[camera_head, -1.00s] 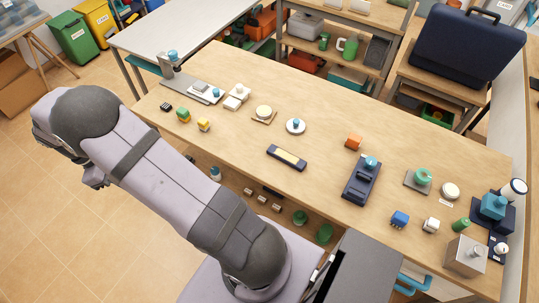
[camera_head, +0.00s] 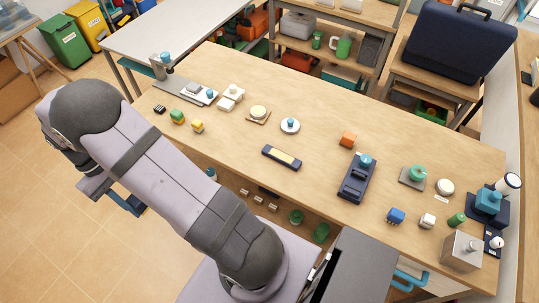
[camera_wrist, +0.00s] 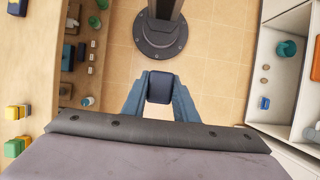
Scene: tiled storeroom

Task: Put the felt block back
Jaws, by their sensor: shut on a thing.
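My gripper (camera_wrist: 160,84) is shut on a dark navy block (camera_wrist: 160,90), held between its two blue-grey fingers. I take it for the felt block, but the material cannot be told. In the head view my gripper (camera_head: 128,201) hangs at the left, below the arm and over the tiled floor, clear of the wooden bench (camera_head: 225,175). The block is hard to make out there.
The bench holds a navy tray with a cream strip (camera_head: 282,157), an orange cube (camera_head: 347,139), a long navy fixture (camera_head: 357,180) and small coloured blocks. In the wrist view, a white open compartment (camera_wrist: 252,75) lies right; the bench edge is left.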

